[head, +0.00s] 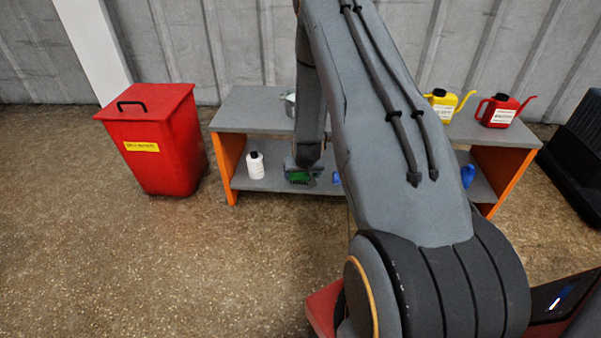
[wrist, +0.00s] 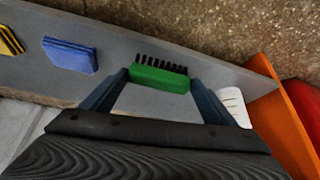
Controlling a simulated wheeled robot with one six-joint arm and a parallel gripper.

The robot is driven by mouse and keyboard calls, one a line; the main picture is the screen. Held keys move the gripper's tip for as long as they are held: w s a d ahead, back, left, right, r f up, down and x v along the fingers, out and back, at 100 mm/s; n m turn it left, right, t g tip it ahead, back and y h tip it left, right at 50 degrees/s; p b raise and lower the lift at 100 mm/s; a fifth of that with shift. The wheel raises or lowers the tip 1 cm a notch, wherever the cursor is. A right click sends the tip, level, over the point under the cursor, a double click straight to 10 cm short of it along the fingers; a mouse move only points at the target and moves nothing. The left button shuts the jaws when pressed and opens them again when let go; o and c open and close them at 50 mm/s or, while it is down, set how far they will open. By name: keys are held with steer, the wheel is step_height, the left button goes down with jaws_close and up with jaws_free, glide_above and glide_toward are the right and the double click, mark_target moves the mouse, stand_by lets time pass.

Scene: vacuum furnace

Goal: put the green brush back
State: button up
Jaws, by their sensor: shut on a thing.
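The green brush (wrist: 160,78) with dark bristles is between the two fingers of my gripper (wrist: 158,84) in the wrist view. My gripper is shut on it. In the head view the green brush (head: 298,178) shows just under my gripper (head: 303,171), at the lower shelf (head: 272,182) of the grey bench with orange sides. The bristles point toward the shelf's front edge in the wrist view. Whether the brush touches the shelf I cannot tell. My arm hides the middle of the bench in the head view.
A white bottle (head: 254,166) stands left of the brush on the lower shelf. Yellow (head: 443,103) and red (head: 500,110) cans stand on top. A red bin (head: 165,160) stands left.

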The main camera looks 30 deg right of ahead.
steer(key=shift+w+d, duration=0.35)
steer(key=shift+w, duration=0.5)
steer(key=w+b, duration=0.1)
steer(key=w+d+f+b, duration=0.1)
steer(key=w, duration=0.1)
steer(key=shift+d, duration=0.15)
steer(key=shift+f+b, duration=0.3)
steer(key=shift+b, duration=0.1)
steer(key=shift+s+r, duration=0.1)
steer(key=o, duration=1)
steer(key=shift+f, duration=0.2)
steer(key=shift+r, duration=0.1)
